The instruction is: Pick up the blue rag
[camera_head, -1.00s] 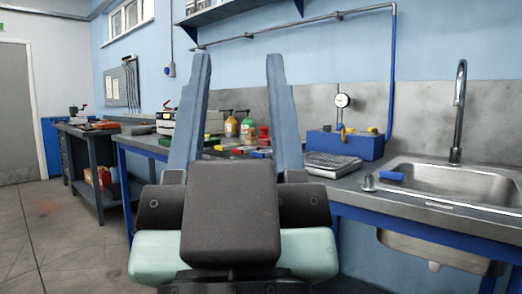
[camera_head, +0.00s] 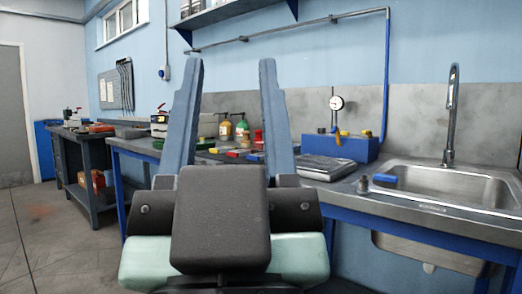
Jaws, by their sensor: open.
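My gripper (camera_head: 229,65) is open, its two long blue-grey fingers pointing up and away in the middle of the view. Nothing shows held between them. A small bright blue item (camera_head: 385,180) lies at the left rim of the sink, right of my gripper and apart from it. It may be the blue rag, but it is too small to tell. No other cloth is clearly visible. My fingers and gripper body hide part of the bench behind them.
The sink (camera_head: 455,186) with a tall tap (camera_head: 451,115) is at the right. A blue block (camera_head: 345,147) with a dial gauge (camera_head: 337,103), a flat grey item (camera_head: 325,166) and bottles (camera_head: 226,129) stand on the bench. Floor is clear at the left.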

